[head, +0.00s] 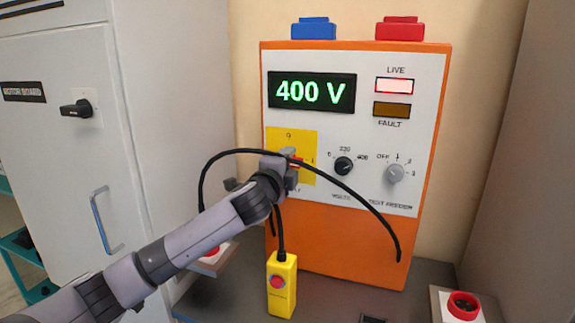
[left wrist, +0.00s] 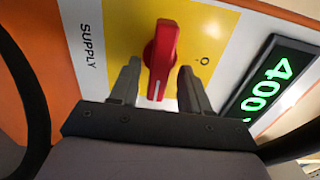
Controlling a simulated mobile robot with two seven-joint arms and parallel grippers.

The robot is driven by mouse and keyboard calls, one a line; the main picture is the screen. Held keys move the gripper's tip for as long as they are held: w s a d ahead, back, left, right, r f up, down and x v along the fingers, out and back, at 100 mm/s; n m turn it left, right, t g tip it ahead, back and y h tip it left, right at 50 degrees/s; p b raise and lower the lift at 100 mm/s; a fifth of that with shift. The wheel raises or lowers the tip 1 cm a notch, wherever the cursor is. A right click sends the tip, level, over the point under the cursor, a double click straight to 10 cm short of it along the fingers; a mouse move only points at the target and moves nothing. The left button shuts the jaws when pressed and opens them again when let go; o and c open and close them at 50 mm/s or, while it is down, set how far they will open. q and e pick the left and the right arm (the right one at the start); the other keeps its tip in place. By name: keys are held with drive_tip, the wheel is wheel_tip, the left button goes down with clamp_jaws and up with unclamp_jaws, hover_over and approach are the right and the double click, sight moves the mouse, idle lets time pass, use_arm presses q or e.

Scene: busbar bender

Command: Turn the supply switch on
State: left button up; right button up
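The red supply switch (left wrist: 162,58) sits on a yellow plate (head: 306,138) on the orange cabinet. In the left wrist view its white line is at the end toward my gripper, a quarter turn from the 0 mark (left wrist: 204,61). In the head view the handle (head: 296,162) is partly hidden and lies roughly level, toward the 1 mark on the right. My left gripper (head: 288,165) is at the switch. Its open fingers (left wrist: 158,82) stand either side of the handle with visible gaps. My right gripper is not in view.
The display (head: 312,92) reads 400 V. The LIVE lamp (head: 394,86) glows pale; the FAULT lamp (head: 391,110) is dark amber. A black cable arches over my left wrist. A yellow pendant (head: 282,285) stands below; a red button (head: 463,305) is at right.

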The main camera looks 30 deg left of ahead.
use_arm(q)
drive_tip(key=b+v, duration=0.1)
drive_tip(key=v, duration=0.6)
idle(0.4)
drive_tip(key=shift+s+f, duration=0.1)
drive_tip(key=shift+s, duration=0.1)
idle(0.4)
